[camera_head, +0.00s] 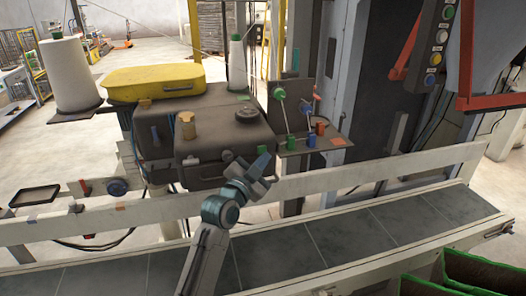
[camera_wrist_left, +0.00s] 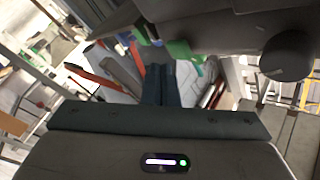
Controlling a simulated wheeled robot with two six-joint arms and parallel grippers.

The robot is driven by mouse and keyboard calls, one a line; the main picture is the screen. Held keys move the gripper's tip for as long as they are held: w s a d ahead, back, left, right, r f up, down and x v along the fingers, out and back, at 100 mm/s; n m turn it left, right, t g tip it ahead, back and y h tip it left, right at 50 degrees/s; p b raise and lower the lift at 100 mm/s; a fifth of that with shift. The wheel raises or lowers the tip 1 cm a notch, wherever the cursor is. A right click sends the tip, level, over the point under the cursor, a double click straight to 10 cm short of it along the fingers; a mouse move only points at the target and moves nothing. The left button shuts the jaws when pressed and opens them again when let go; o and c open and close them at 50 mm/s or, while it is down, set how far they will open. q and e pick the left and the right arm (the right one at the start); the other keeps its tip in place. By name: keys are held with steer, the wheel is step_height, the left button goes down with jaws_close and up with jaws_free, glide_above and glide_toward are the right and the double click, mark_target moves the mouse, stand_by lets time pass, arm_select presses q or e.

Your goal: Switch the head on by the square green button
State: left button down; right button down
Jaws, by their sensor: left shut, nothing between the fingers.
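The head is a dark sewing machine (camera_head: 225,125) above the conveyor, with a yellow cover (camera_head: 150,80) on top. At its right is a small dark panel with levers and block-shaped buttons. My right gripper is out of view.
A green-tipped lever (camera_head: 279,94) rises from the panel. A pale rail (camera_head: 365,176) and the dark conveyor belt (camera_head: 300,245) run below. Thread cones (camera_head: 67,75) stand behind. A control box with round buttons (camera_head: 441,38) hangs at upper right.

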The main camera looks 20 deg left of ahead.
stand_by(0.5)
arm_select(q)
steer(key=shift+w+a, duration=0.3)
steer(key=shift+w, duration=0.1)
steer(key=shift+w+a+b, duration=0.25)
steer(key=shift+w+b, duration=0.1)
steer(key=shift+b, duration=0.05)
stand_by(0.7)
steer(key=shift+s+d, duration=0.55)
steer(key=shift+s, duration=0.25)
steer(key=s+d, duration=0.3)
steer(key=s, duration=0.2)
steer(key=shift+d+p, duration=0.2)
steer(key=shift+p, duration=0.2)
